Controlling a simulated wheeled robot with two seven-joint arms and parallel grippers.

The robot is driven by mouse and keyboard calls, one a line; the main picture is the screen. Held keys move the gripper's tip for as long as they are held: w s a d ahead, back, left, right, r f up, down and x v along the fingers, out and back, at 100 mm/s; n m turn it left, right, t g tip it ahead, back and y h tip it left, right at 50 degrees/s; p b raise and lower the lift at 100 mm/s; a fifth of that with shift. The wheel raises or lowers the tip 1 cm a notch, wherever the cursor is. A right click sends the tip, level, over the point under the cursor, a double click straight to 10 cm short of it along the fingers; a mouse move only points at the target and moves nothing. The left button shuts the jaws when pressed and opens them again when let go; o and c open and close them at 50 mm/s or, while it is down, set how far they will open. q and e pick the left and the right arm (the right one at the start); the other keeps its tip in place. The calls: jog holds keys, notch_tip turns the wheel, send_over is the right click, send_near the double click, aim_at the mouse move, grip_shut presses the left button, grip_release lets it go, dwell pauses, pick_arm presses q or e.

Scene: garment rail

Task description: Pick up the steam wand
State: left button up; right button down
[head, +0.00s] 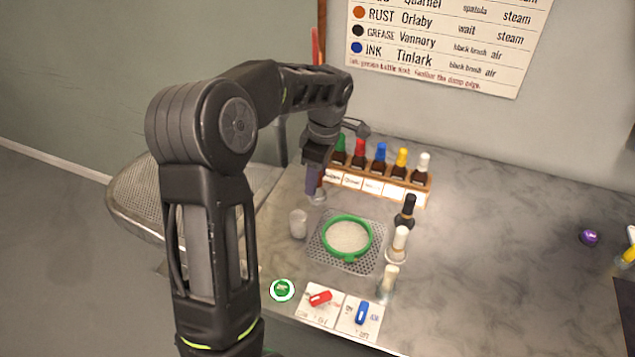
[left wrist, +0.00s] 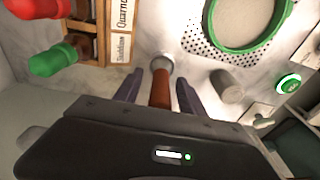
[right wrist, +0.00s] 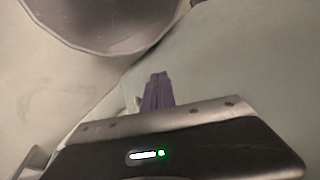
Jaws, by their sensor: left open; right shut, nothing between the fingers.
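What looks like the steam wand, a brown handle (left wrist: 160,88) with a pale grey round end, stands between the open fingers of my left gripper (left wrist: 158,92) in the left wrist view. In the head view its grey end (head: 318,198) shows just below my left gripper (head: 313,182), left of the bottle rack; the rest is hidden by the fingers. I cannot tell whether the fingers touch it. My right gripper (right wrist: 157,92) is shut and empty, away from the table, and shows only in the right wrist view.
A wooden rack (head: 428,184) of several colour-capped bottles stands close right of the left gripper. A small grey cup (head: 298,223), a green-rimmed sieve (head: 349,257) on a perforated plate, brushes (head: 398,240), a green button (head: 282,290) and switches (head: 320,298) lie nearer. The table's right is mostly clear.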

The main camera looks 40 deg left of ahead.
pick_arm(q)
jog(key=shift+c, duration=0.3)
grip_shut()
dwell(0.5)
